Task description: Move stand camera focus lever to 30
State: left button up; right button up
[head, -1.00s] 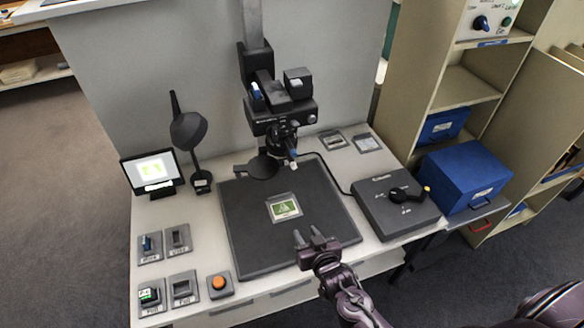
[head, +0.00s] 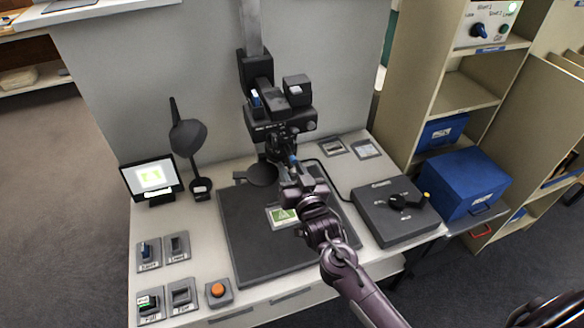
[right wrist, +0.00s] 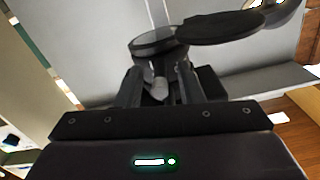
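The stand camera (head: 282,112) hangs on its column above the dark baseboard (head: 240,225). Its focus lever (head: 292,159), with a blue part, sticks out below the lens in the head view. My right gripper (head: 296,176) is right at the lever, its arm reaching up from the lower right. In the right wrist view the two fingers (right wrist: 160,86) stand apart, and a pale lever tip (right wrist: 158,90) shows between them, with no clear contact. The focus scale cannot be read. My left gripper is not in view.
A round dark disc (head: 262,174) hangs beside the lens, close left of the gripper. A green picture card (head: 282,216) lies on the baseboard. A monitor (head: 152,177) and lamp (head: 188,135) stand left, a control box (head: 397,212) right. Air in front of the stand is free.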

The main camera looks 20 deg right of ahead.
jog(key=shift+w, duration=0.1)
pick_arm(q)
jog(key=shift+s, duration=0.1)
pick_arm(e)
grip_shut()
jog(key=shift+d, duration=0.1)
